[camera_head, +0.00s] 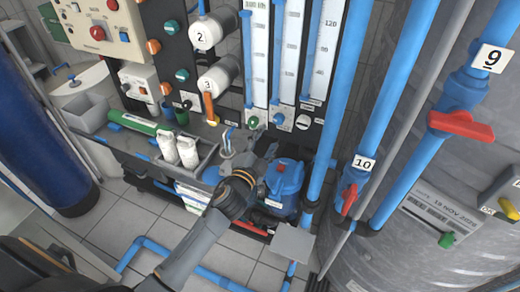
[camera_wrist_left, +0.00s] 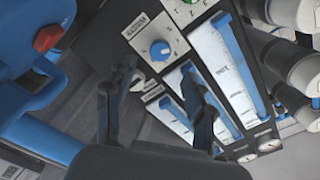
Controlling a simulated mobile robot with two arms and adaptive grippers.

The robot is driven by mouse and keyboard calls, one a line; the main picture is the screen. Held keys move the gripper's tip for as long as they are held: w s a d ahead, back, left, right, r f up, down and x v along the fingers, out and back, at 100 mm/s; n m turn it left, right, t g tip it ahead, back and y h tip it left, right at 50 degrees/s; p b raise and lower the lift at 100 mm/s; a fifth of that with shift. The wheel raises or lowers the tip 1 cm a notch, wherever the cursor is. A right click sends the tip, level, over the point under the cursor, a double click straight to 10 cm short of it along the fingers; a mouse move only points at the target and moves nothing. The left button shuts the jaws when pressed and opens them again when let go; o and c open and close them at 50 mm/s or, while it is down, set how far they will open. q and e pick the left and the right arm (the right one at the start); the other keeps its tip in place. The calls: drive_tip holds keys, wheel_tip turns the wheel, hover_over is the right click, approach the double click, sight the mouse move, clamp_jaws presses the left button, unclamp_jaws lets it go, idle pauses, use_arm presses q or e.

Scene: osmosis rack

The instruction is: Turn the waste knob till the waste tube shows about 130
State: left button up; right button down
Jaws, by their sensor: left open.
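Three upright flow tubes with scales stand on the dark rack panel: left (camera_head: 257,60), middle (camera_head: 290,50) and right (camera_head: 325,50). Below them sit a green knob (camera_head: 253,122), a blue knob (camera_head: 279,119) and a pale knob (camera_head: 303,121). I cannot read which is labelled waste, nor the level. My left gripper (camera_head: 248,146) is open below the knobs. In the left wrist view its two fingers (camera_wrist_left: 160,75) are spread and empty, with a blue knob on a white dial plate (camera_wrist_left: 160,49) just beyond, apart from them. My right gripper is not in view.
A blue pump housing (camera_head: 285,178) stands right beside my left gripper. Blue pipes (camera_head: 335,110) run up on the right, before a large grey tank (camera_head: 430,190). White bottles (camera_head: 187,151) stand in a tray on the left. White cylinders (camera_head: 207,33) stick out upper left.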

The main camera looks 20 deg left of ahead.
use_arm(q)
drive_tip(key=shift+s+a, duration=0.1)
drive_tip(key=shift+s, duration=2.2)
